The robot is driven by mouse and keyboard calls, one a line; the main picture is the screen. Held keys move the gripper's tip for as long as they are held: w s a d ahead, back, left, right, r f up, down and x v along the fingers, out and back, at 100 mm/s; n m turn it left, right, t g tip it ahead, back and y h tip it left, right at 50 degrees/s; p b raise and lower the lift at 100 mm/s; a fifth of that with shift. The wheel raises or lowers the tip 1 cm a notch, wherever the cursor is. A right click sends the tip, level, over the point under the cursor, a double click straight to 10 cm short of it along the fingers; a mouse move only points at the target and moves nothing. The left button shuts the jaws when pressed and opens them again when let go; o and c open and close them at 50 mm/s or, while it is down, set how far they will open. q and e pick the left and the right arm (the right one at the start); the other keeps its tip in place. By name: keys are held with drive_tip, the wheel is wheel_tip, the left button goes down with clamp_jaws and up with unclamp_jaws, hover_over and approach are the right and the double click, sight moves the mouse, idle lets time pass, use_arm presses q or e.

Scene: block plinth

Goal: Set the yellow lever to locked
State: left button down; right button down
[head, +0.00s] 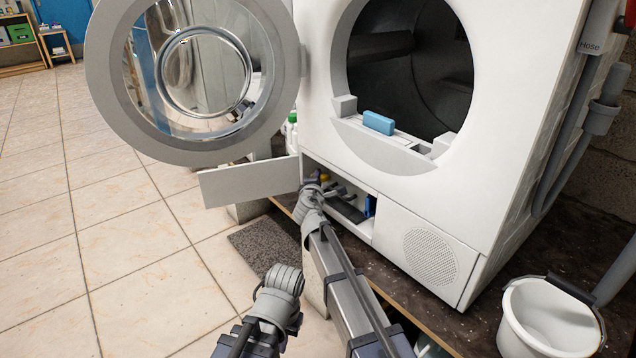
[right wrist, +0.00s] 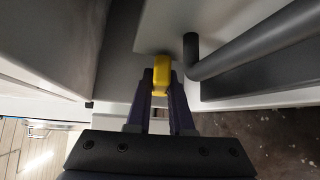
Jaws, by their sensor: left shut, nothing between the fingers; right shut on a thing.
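The yellow lever (right wrist: 162,76) is in the middle of the right wrist view, between the fingertips of my right gripper (right wrist: 161,90). That gripper is shut on it. In the head view only a small bit of the yellow lever (head: 325,177) shows inside the low open compartment at the dryer's front left. My right gripper (head: 314,190) reaches into that opening, and its wrist hides most of the contact. My left gripper (head: 283,282) is shut and empty, low in the picture, apart from the dryer. I cannot read any lock mark beside the lever.
The white dryer (head: 400,190) has its round door (head: 115,110) swung open to the left. A low flap (head: 245,182) stands open left of the compartment. A blue block (head: 378,122) sits on the drum sill. A white bucket (head: 545,325) stands at right. Tiled floor at left is clear.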

drive_tip(key=shift+f+m+t+b, duration=0.3)
drive_tip(key=shift+t+b, duration=0.1)
drive_tip(key=shift+b, duration=0.15)
use_arm(q)
wheel_tip(320, 180, down, 2)
drive_tip(key=shift+f, duration=0.2)
use_arm(e)
drive_tip(key=shift+r, duration=0.15)
drive_tip(key=c, duration=0.8)
unclamp_jaws()
use_arm(q)
drive_tip(key=shift+r, duration=0.4)
use_arm(e)
drive_tip(key=f+v, duration=0.1)
drive_tip(key=v, duration=0.6)
drive_tip(key=shift+s+r, duration=0.45)
